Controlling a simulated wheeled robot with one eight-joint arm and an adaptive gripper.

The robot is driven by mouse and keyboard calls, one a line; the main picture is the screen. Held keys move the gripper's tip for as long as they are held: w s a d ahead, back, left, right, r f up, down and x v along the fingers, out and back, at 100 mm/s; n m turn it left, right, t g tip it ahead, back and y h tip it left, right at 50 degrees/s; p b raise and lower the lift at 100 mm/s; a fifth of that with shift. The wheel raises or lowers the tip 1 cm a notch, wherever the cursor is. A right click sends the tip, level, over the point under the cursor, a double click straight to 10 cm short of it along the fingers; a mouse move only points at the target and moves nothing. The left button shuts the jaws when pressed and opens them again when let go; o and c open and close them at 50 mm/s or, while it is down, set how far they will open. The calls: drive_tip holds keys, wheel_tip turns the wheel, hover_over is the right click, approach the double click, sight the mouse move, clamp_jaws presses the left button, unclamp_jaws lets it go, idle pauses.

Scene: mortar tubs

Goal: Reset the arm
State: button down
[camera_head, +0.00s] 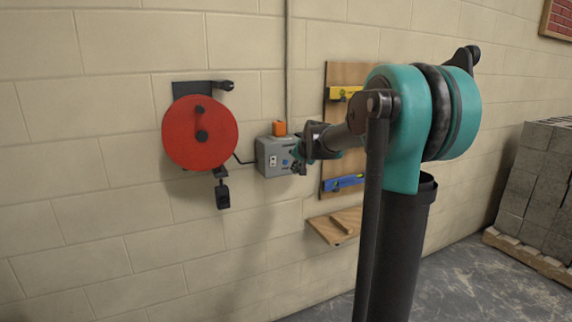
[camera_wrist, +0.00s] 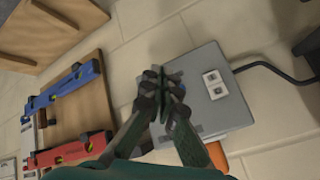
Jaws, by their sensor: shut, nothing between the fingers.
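My gripper (camera_head: 300,160) is at the end of my outstretched arm, in front of the grey switch box (camera_head: 270,157) on the block wall. In the wrist view my gripper (camera_wrist: 165,93) is shut and empty, its fingertips together over the left part of the grey box (camera_wrist: 212,82). Whether the fingertips touch the box I cannot tell. The box has a small white socket plate and an orange part (camera_head: 279,128) on top. In the head view my arm hides part of the box's right side.
A red reel (camera_head: 183,133) hangs on the wall left of the box, with a black cable between them. Right of the box is a wooden board (camera_head: 346,75) with a yellow level (camera_head: 340,93) and a blue level (camera_head: 343,183). A small wooden shelf (camera_head: 325,232) is below.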

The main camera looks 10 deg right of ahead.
idle(0.4)
drive_tip(key=s+d+f+n+g, duration=0.1)
drive_tip(key=s+f, duration=0.7)
drive_tip(key=s, duration=0.5)
drive_tip(key=s+d+f+n+g+h, duration=0.1)
drive_tip(key=s+f+n+g, duration=0.1)
drive_tip(key=s+f, duration=0.6)
drive_tip(key=s+d+f+n+g, duration=0.1)
drive_tip(key=s+f, duration=0.7)
drive_tip(key=s, duration=1)
drive_tip(key=shift+s+d+n+h, duration=0.3)
drive_tip(key=shift+n+h, duration=0.1)
drive_tip(key=shift+n, duration=0.1)
